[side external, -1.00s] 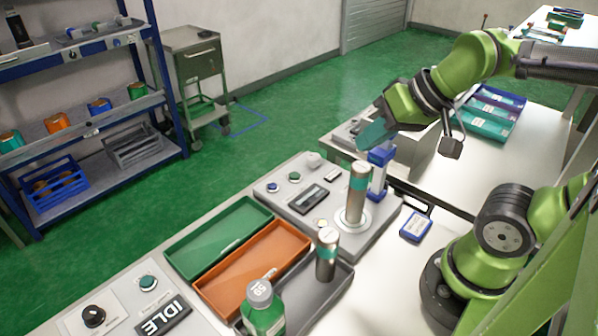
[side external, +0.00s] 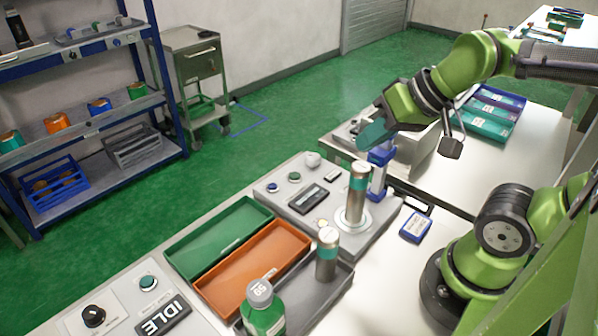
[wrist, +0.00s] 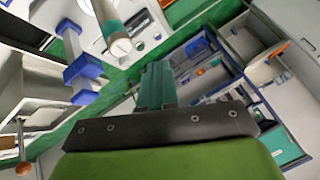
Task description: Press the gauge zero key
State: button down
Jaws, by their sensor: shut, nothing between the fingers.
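A grey gauge panel (side external: 377,232) on the bench carries a dark display (side external: 308,199), a blue button (side external: 273,187), a green button (side external: 294,176), a pale knob (side external: 313,160) and a small cream key (side external: 322,224). I cannot read which is the zero key. A metal cylinder with a teal band (side external: 358,192) stands upright on the panel's round base; it also shows in the wrist view (wrist: 112,28). My gripper (side external: 371,136) is shut and empty, above the blue-topped post (side external: 378,180) behind the cylinder. In the wrist view its teal fingers (wrist: 157,84) are together.
Green (side external: 218,238), orange (side external: 252,268) and grey (side external: 318,294) trays lie left of the panel. A second banded cylinder (side external: 327,254) stands in the grey tray, near a green bottle (side external: 262,311). A blue box (side external: 415,227) lies right of the panel.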

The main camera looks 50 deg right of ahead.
notch_tip(320, 180, down, 4)
jog(key=w+r+g, duration=0.1)
jog(key=w+g, duration=0.1)
jog(key=w, duration=0.1)
jog(key=m+t+h, duration=0.1)
jog(key=m+t, duration=0.3)
send_over(276, 186)
notch_tip(276, 186, down, 7)
jog(key=shift+r, duration=0.15)
jog(key=shift+f, duration=4.45)
jog(key=shift+f, duration=0.4)
